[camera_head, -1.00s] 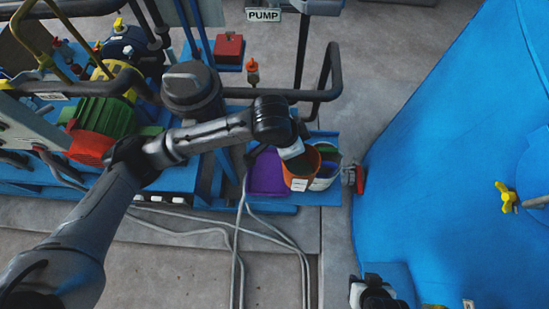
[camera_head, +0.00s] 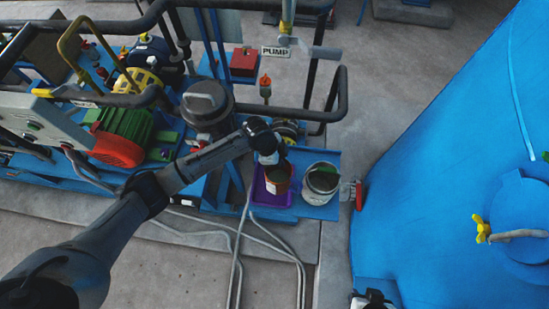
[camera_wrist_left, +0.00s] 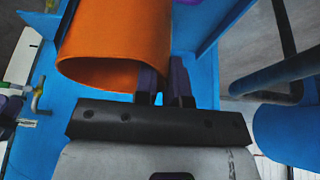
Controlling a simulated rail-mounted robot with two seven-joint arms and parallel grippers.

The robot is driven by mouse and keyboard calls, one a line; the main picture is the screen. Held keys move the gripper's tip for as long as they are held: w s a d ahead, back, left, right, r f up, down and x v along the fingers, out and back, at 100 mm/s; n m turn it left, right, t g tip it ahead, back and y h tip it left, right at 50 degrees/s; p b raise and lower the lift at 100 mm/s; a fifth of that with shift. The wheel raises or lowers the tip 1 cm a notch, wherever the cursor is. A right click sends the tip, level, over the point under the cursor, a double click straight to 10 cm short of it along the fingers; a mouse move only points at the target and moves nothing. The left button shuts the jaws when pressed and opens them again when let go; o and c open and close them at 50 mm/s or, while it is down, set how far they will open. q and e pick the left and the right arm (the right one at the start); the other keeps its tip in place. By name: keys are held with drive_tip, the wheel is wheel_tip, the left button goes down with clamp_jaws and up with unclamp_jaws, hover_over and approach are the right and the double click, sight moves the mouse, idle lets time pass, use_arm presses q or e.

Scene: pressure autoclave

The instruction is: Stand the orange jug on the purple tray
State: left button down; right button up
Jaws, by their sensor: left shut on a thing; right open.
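The orange jug (camera_head: 278,180) is over the purple tray (camera_head: 270,199) in the head view, looking dark and shaded there. I cannot tell whether its base touches the tray. My left gripper (camera_head: 275,160) is shut on the jug at its upper side. In the left wrist view the jug (camera_wrist_left: 115,42) fills the upper left, its open rim towards the camera, and my left gripper's fingers (camera_wrist_left: 165,85) are close together beside its wall. My right gripper (camera_head: 372,299) shows only partly at the bottom edge, away from the tray.
A grey-white bucket (camera_head: 321,180) stands just right of the tray on the blue shelf (camera_head: 318,211). A red-handled valve (camera_head: 358,195) is at the shelf's right. Dark pipes (camera_head: 290,107) run behind, and a large blue vessel (camera_head: 440,190) fills the right.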

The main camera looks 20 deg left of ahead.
use_arm(q)
wheel_tip(320, 180, down, 6)
drive_tip(key=w+a, duration=0.2)
drive_tip(key=shift+w+a+f, duration=0.15)
drive_tip(key=shift+w+a, duration=0.2)
drive_tip(key=shift+w, duration=0.05)
drive_tip(key=shift+f, duration=0.1)
drive_tip(key=c, duration=1.2)
unclamp_jaws()
drive_tip(key=v, duration=1.2)
drive_tip(key=shift+s, duration=0.1)
